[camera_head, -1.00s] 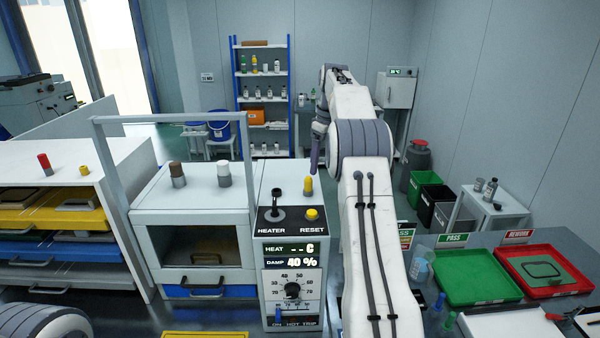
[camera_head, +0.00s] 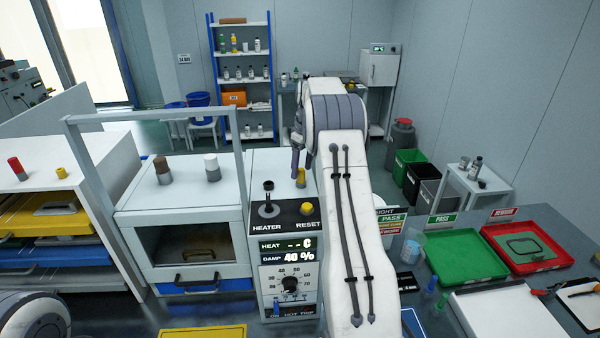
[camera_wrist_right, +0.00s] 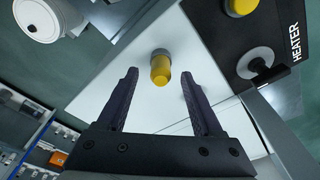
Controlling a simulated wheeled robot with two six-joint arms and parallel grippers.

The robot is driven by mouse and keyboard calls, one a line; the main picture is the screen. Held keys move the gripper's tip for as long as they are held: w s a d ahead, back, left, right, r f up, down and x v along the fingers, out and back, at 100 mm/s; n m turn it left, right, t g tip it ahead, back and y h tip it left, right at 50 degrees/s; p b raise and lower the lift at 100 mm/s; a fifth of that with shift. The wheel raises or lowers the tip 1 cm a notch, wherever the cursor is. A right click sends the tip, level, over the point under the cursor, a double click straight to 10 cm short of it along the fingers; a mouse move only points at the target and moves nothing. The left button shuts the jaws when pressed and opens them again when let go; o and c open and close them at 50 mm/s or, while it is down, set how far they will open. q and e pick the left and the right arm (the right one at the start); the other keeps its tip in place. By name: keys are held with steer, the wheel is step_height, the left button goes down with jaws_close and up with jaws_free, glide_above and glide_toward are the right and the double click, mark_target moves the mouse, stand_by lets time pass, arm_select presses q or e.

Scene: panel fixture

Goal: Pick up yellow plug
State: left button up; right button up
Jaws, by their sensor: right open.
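The yellow plug (camera_head: 301,177) stands on the white top of the heater unit, behind its black panel. In the right wrist view the yellow plug (camera_wrist_right: 161,72), with a grey collar, appears between the two dark fingers of my right gripper (camera_wrist_right: 159,74). The fingers are open, with a gap on each side of the plug. In the head view my right gripper (camera_head: 296,165) hangs just left of the plug, mostly hidden by its own arm. My left gripper is out of view.
A brown-topped plug (camera_head: 162,170) and a white-topped plug (camera_head: 212,168) stand on the oven to the left, under a raised grey frame (camera_head: 150,117). A black lever (camera_head: 268,200) and yellow button (camera_head: 307,208) are in front. Green (camera_head: 466,258) and red (camera_head: 530,250) trays lie at right.

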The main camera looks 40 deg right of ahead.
steer(key=shift+f, duration=0.9)
steer(key=shift+w+a+f, duration=0.1)
steer(key=shift+w+f, duration=0.05)
steer(key=shift+f, duration=0.1)
jaws_close()
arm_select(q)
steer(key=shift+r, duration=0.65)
arm_select(e)
steer(key=shift+r, duration=0.1)
